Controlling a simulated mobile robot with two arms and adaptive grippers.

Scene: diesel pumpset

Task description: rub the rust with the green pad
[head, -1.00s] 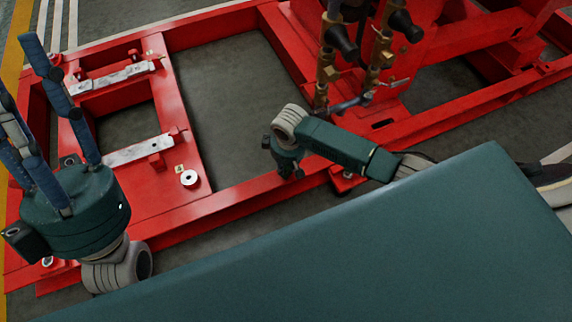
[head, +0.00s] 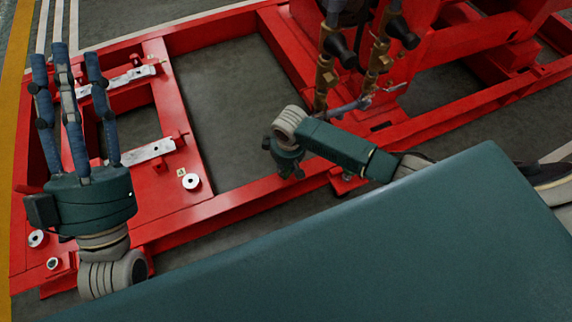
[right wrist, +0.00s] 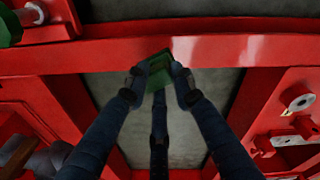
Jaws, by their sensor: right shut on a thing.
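The green pad (right wrist: 158,70) is pinched between the blue fingertips of my right gripper (right wrist: 160,83) in the right wrist view. It is held by a red beam (right wrist: 115,57) of the frame; I cannot tell whether it touches. In the head view my right gripper (head: 286,160) is seen from above over the frame's near side, and its fingers and the pad are mostly hidden. My left gripper (head: 66,58) is open and empty, its three blue fingers spread over the frame's left end. I cannot make out any rust patch for sure.
The red frame (head: 225,207) has two pale metal plates (head: 150,151) and a white ring (head: 191,182) at its left. Brass valves and pipes (head: 325,75) stand just beyond my right gripper. Open gaps in the frame show grey floor (head: 225,95).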

